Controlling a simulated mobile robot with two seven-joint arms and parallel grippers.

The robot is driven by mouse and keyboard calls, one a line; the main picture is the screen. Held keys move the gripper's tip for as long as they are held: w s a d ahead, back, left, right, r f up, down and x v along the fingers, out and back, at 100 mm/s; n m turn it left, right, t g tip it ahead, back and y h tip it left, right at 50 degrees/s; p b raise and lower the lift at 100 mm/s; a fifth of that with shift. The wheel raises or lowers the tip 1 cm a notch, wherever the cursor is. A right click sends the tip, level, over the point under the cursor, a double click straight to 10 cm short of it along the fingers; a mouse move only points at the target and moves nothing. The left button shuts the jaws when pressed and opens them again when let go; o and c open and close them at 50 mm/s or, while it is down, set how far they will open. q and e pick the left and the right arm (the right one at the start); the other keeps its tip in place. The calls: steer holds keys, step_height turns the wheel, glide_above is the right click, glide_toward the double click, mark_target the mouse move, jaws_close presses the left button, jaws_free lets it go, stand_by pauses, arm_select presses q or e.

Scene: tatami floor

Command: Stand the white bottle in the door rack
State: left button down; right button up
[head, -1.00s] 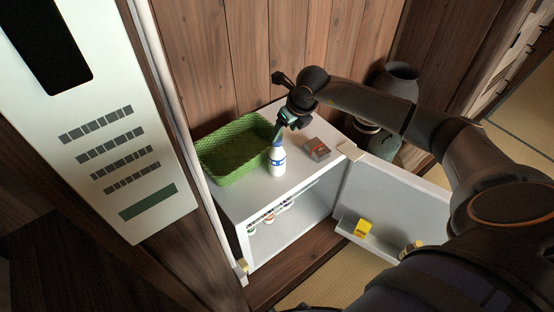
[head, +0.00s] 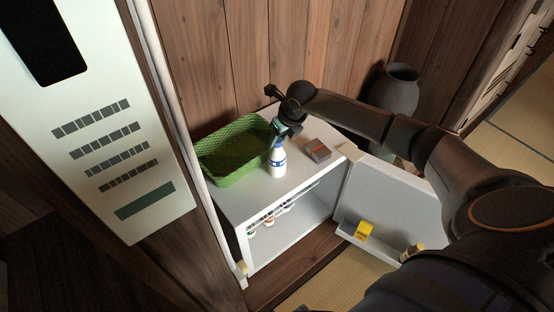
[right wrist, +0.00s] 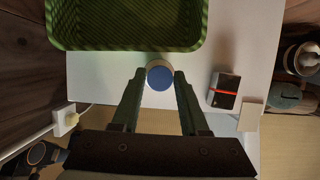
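The white bottle (head: 278,164), with a blue band and blue cap, stands upright on top of the small white fridge (head: 312,178). My right gripper (head: 279,138) is at the bottle's top. In the right wrist view the blue cap (right wrist: 159,77) lies between the tips of the two spread fingers (right wrist: 158,84), with small gaps visible. The fridge door stands open to the right, and its door rack (head: 381,246) holds a yellow item (head: 363,231) and a small container (head: 412,252) at the right end. My left gripper is out of view.
A green basket (head: 212,174) stands left of the bottle, close to it. A grey box with a red stripe (head: 318,150) lies to its right. A dark vase (head: 394,92) stands behind the door. Small items show inside the fridge.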

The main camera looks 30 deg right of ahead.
jaws_close()
stand_by(0.9)
